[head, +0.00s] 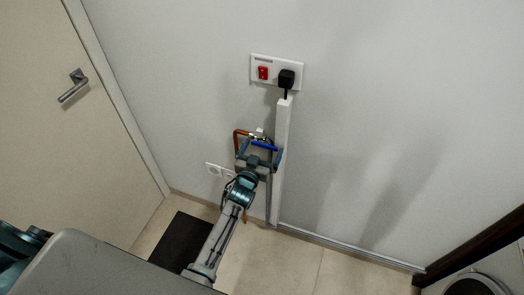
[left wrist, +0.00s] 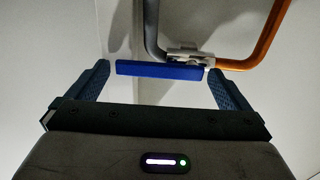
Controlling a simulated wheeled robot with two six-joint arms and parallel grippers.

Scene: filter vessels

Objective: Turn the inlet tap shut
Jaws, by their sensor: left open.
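The inlet tap's blue lever (head: 265,146) is low on the wall, beside the white vertical trunking. In the left wrist view the lever (left wrist: 160,71) lies roughly level across the picture, with its right end at the metal valve body (left wrist: 186,56). My left gripper (head: 261,150) is open at the tap. In the left wrist view its two fingers stand at either end of the lever, which spans most of the gap between them. I cannot tell whether either finger touches it. My right gripper is not in view.
A copper pipe (left wrist: 268,38) and a grey pipe (left wrist: 151,28) meet at the valve. A socket plate (head: 277,71) with a red switch and black plug is above. A door (head: 60,120) stands at left, a dark mat (head: 178,243) on the floor.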

